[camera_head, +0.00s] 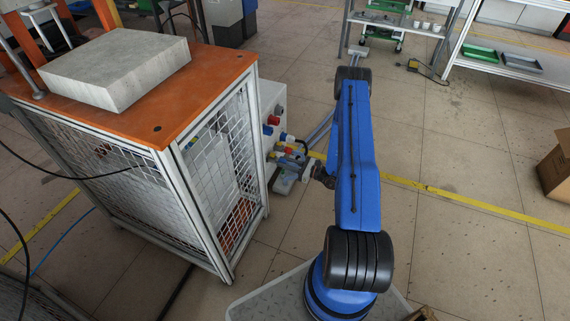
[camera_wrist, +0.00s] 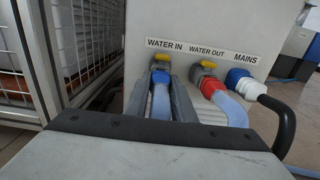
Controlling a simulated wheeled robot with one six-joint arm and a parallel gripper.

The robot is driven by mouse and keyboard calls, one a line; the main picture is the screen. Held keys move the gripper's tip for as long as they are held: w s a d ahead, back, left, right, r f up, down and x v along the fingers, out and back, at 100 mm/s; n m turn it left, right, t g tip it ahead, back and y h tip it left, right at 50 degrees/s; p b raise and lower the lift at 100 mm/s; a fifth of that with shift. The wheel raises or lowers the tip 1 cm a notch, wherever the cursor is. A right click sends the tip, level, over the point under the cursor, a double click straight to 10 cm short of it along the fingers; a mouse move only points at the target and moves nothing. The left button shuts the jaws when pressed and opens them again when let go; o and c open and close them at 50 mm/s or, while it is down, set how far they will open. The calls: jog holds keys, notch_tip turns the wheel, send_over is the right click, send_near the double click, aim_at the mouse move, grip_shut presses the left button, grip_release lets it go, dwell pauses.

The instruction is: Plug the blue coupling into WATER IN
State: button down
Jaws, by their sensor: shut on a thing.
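In the wrist view my gripper (camera_wrist: 161,88) is shut on the blue coupling (camera_wrist: 161,78), one dark finger on each side. A pale blue hose (camera_wrist: 160,103) runs from the coupling back between the fingers. The coupling lines up with the yellow-handled valve (camera_wrist: 161,58) under the WATER IN label (camera_wrist: 164,44) and looks close against it. I cannot tell whether it is fully seated. In the head view my gripper (camera_head: 296,172) is beside the pale heater cabinet (camera_head: 267,101), and the blue coupling cannot be made out.
Right of WATER IN, a red coupling (camera_wrist: 212,86) with a hose sits at WATER OUT. A blue and white plug (camera_wrist: 245,84) with a black cable is at MAINS. A mesh-sided frame with an orange top (camera_head: 214,75) stands left of the cabinet.

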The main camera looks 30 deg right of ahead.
jog(key=shift+w+a, duration=0.15)
jog(key=c, duration=1.4)
grip_release()
jog(key=shift+c, duration=0.2)
jog(key=v, duration=1.7)
jog(key=shift+f, duration=0.1)
